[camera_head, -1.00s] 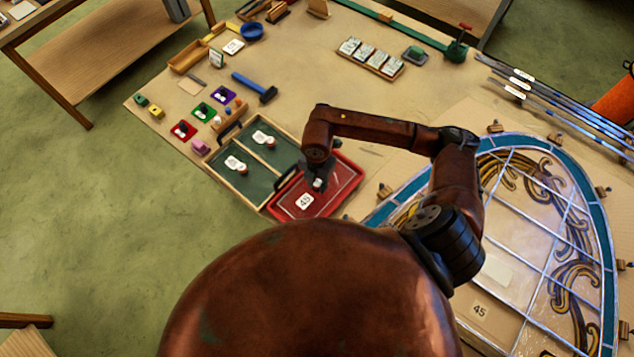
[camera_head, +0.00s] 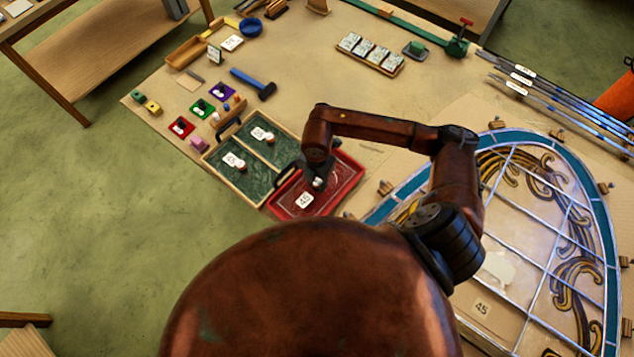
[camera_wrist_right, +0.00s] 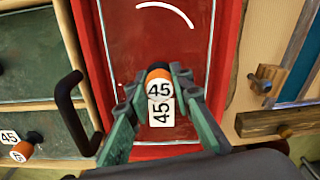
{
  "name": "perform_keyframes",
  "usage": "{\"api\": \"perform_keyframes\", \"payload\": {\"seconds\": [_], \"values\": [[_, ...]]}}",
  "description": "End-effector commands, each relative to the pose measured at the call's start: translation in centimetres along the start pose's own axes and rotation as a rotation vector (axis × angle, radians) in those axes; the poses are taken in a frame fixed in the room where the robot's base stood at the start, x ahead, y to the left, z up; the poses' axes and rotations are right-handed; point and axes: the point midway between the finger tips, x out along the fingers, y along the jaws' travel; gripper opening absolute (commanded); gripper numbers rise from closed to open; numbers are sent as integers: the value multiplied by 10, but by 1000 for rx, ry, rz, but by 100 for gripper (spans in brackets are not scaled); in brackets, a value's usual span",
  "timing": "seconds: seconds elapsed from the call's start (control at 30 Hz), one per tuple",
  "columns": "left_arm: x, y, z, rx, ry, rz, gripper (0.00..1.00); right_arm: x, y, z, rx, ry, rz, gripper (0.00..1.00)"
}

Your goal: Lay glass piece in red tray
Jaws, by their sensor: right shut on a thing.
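The red tray (camera_head: 345,190) lies on the table beside the green trays, with a white 45 label (camera_head: 304,200) on its near part. My right gripper (camera_wrist_right: 160,82) is over the red tray and shut on an orange-and-black knob (camera_wrist_right: 157,73) with a round 45 disc on top. A thin pale outline shows inside the tray in the wrist view, perhaps the edge of a clear glass piece (camera_wrist_right: 190,40); I cannot tell its height above the floor. A white arc shows on the red surface. The left gripper is not in view.
Two green-floored trays (camera_head: 251,190) hold similar knobs and 45 labels. A dark tray handle (camera_wrist_right: 66,115) stands close left of the gripper. The leaded panel (camera_head: 600,235) lies to the right, with wooden blocks (camera_head: 385,188) around it. A blue hammer (camera_head: 253,84) lies farther back.

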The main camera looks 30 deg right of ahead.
Motion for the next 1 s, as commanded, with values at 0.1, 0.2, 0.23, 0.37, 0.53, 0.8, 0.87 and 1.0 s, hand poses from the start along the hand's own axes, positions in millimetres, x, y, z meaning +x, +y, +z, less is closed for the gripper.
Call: {"api": "perform_keyframes", "payload": {"seconds": [0.1, 0.2, 0.23, 0.37, 0.53, 0.8, 0.87, 1.0], "values": [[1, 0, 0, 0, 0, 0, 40, 1, 0, 0, 0, 0, 1, 0], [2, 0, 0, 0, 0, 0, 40, 2, 0, 0, 0, 0, 1, 0], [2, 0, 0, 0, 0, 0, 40, 2, 0, 0, 0, 0, 1, 0], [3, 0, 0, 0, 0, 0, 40, 3, 0, 0, 0, 0, 1, 0], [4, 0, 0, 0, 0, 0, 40, 5, 0, 0, 0, 0, 1, 0], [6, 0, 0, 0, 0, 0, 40, 7, 0, 0, 0, 0, 1, 0], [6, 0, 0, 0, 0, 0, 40, 8, 0, 0, 0, 0, 1, 0], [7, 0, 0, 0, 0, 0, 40, 9, 0, 0, 0, 0, 1, 0]]}}
